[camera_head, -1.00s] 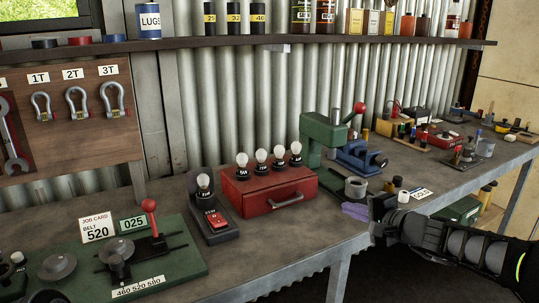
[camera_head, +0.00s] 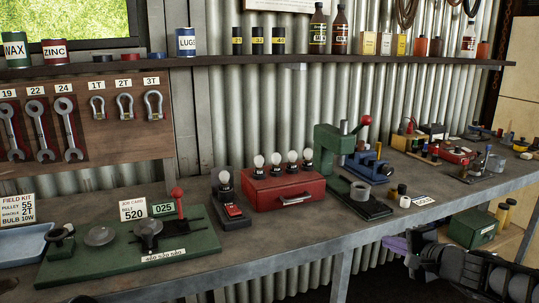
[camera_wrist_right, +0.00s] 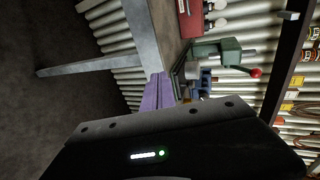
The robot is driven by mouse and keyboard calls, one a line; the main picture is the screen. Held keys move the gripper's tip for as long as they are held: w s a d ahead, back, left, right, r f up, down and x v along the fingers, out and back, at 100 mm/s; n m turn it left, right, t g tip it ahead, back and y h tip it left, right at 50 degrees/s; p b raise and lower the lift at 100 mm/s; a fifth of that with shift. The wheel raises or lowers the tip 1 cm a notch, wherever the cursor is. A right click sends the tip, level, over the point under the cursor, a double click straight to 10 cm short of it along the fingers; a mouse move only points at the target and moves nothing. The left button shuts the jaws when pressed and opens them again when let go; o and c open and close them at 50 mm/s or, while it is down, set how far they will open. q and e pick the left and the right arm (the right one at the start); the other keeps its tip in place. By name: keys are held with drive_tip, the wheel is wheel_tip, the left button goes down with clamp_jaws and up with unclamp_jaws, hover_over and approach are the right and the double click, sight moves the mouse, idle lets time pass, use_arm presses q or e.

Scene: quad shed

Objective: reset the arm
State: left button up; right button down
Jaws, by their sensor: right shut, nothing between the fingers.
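My right gripper (camera_head: 394,243) shows at the lower right of the head view, in front of the bench's front edge. Its purple fingers are shut with nothing between them, and they point left. The dark wrist and forearm run off to the lower right corner. The fingers also show as a purple strip in the right wrist view (camera_wrist_right: 157,93), beyond the dark gripper body. My left gripper cannot be made out in the head view.
The bench (camera_head: 290,234) holds a red drawer box (camera_head: 285,192) with bulbs, a green press (camera_head: 334,145), a blue vise (camera_head: 371,172) and a green board (camera_head: 70,268). A green box (camera_head: 472,229) sits below, near my right arm. Open floor lies before the bench.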

drive_tip(key=s+a+f+n+g+h+p, duration=0.1)
drive_tip(key=s+a+f+n+g, duration=0.15)
drive_tip(key=f, duration=0.55)
drive_tip(key=s+a+f+n+g+h+p, duration=0.15)
drive_tip(key=s+f, duration=0.25)
drive_tip(key=f, duration=0.5)
drive_tip(key=s+a+f+n+g+h, duration=0.15)
drive_tip(key=s+f, duration=0.25)
drive_tip(key=f, duration=0.4)
use_arm(q)
wheel_tip(320, 180, up, 8)
drive_tip(key=p, duration=0.6)
drive_tip(key=shift+r, duration=0.2)
use_arm(e)
drive_tip(key=s+a+f+n+g+y, duration=0.1)
drive_tip(key=s+a+f, duration=0.3)
drive_tip(key=s, duration=0.4)
drive_tip(key=s+a+f+n+g+y, duration=0.1)
drive_tip(key=s+a+f+n+g, duration=0.2)
drive_tip(key=s+a, duration=0.4)
drive_tip(key=s+a+f+n+g+y, duration=0.2)
drive_tip(key=s+a+f, duration=0.3)
drive_tip(key=s, duration=0.6)
drive_tip(key=shift+a+f+n+g, duration=0.2)
drive_tip(key=shift+a+n+g, duration=0.25)
drive_tip(key=shift+a, duration=0.1)
drive_tip(key=shift+w, duration=0.1)
use_arm(q)
drive_tip(key=shift+c, duration=0.4)
